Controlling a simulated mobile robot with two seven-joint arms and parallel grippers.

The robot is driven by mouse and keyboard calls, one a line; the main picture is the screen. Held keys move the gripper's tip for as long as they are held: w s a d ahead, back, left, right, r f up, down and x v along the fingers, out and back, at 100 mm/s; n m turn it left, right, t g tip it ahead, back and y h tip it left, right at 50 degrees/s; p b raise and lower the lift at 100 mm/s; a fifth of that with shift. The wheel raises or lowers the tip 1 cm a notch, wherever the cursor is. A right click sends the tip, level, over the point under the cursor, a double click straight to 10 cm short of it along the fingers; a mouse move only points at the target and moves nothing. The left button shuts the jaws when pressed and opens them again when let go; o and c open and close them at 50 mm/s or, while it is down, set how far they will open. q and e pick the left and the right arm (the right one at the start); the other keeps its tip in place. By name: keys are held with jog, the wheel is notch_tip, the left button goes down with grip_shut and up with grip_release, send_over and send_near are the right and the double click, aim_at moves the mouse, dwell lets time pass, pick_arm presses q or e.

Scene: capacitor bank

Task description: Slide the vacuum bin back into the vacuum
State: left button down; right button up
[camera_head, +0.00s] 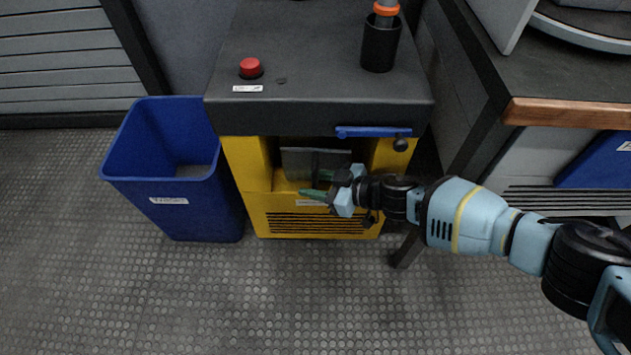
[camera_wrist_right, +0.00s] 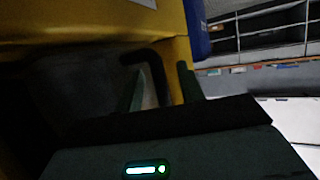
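The vacuum is a yellow cabinet (camera_head: 312,222) with a dark top. The vacuum bin (camera_head: 298,162) shows as a grey box in the opening below the top; how deep it sits is hard to tell. My right gripper (camera_head: 322,185) is in front of the opening, its two green fingers apart and pointing left at the bin's front. In the right wrist view, a black bent handle (camera_wrist_right: 153,64) shows between or just beyond the spread fingers (camera_wrist_right: 163,88); I cannot tell whether they touch it. My left gripper is not in view.
A blue trash bin (camera_head: 190,205) stands left of the vacuum. A red button (camera_head: 250,67) and a black holder (camera_head: 380,45) are on the vacuum's top. A blue bar (camera_head: 372,132) is at its front edge. A wood-edged bench (camera_head: 570,113) stands right. The floor in front is clear.

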jog(key=p+v, duration=0.3)
jog(key=v, duration=0.5)
jog(key=shift+p, duration=0.35)
jog(key=shift+a, duration=0.1)
